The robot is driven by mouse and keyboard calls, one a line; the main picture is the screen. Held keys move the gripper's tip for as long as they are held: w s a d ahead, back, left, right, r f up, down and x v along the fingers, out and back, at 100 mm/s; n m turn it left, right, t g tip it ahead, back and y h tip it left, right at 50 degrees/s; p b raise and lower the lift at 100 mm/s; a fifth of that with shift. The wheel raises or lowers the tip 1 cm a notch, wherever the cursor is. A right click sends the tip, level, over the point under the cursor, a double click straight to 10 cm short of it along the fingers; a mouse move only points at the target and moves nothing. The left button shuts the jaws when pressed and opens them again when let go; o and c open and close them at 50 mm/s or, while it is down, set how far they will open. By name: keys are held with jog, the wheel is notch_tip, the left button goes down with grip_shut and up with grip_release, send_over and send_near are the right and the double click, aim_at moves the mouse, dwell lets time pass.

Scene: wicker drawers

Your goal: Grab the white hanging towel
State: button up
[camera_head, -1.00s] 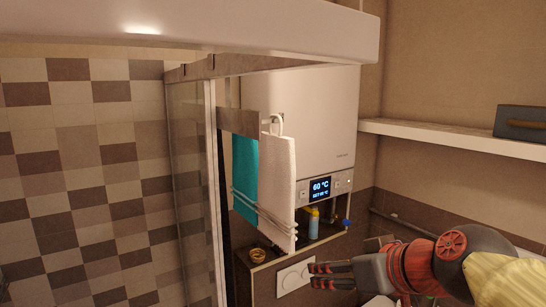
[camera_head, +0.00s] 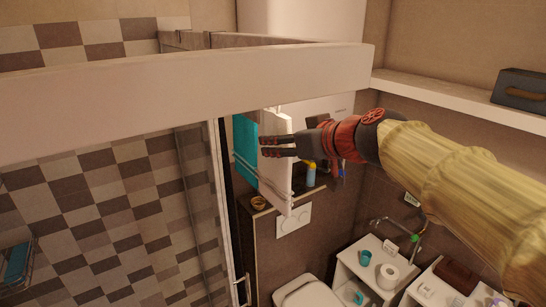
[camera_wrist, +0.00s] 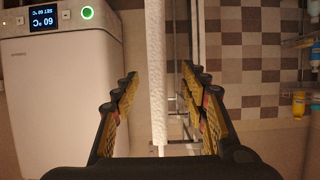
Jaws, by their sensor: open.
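The white towel (camera_head: 281,190) hangs from a rail beside the glass shower panel. In the wrist view it shows edge-on as a narrow vertical white strip (camera_wrist: 157,80). My gripper (camera_head: 262,146) is at the upper part of the towel, and its fingers cover some of it in the head view. In the wrist view my gripper (camera_wrist: 159,78) is open, with one finger on each side of the towel and a visible gap on both sides. A teal towel (camera_head: 244,150) hangs just left of the white one.
The white water heater (camera_wrist: 55,95) stands close to the left finger in the wrist view. A beam (camera_head: 180,95) crosses the head view above the towels. A shelf (camera_head: 450,108) runs along the right wall. White cabinets (camera_head: 362,265) and a toilet (camera_head: 305,292) stand below.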

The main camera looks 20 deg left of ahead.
jog(key=p+x, duration=0.1)
jog(key=x, duration=0.3)
jog(key=shift+d, duration=0.1)
jog(key=shift+w, duration=0.1)
jog(key=shift+c, duration=1.4)
grip_shut()
